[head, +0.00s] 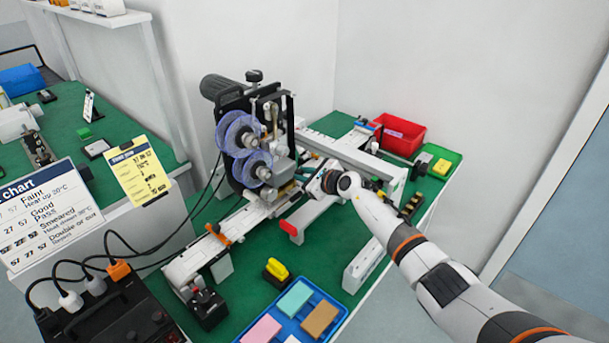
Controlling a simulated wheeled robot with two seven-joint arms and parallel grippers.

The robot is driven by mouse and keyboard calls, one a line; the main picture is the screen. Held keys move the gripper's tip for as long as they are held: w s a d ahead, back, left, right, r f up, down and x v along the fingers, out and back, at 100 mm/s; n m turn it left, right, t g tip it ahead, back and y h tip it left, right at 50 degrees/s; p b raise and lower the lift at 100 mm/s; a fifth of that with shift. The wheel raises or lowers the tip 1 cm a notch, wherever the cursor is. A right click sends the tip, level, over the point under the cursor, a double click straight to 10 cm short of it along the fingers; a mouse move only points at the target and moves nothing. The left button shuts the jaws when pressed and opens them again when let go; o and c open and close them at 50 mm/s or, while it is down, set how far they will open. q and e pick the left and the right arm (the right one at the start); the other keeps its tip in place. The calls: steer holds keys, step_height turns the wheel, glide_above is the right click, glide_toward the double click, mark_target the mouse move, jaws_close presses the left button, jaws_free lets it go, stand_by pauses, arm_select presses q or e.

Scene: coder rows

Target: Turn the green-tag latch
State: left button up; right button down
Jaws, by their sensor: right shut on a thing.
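The coder machine (246,135) stands on the green table, with two blue-violet film reels on its front. My right gripper (307,184) reaches in from the right at the machine's lower right side, beside the conveyor. It is shut on a small part there, which I take to be the latch; the fingers and my wrist largely hide it. A small teal-green patch (311,159) shows just above the gripper, but I cannot tell if it is the latch's tag. My left gripper is not in view.
A red bin (398,134) and a green tray (437,161) stand at the back right. A blue tray (328,305) with coloured blocks and a yellow-handled stamp (277,271) are in front. A power box (112,316) with cables is at the left front.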

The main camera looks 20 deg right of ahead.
steer(key=c, duration=1.3)
jaws_free()
steer(key=shift+o, duration=0.2)
steer(key=p+v, duration=0.1)
steer(key=v, duration=0.6)
steer(key=shift+s+d, duration=0.15)
steer(key=shift+d, duration=0.05)
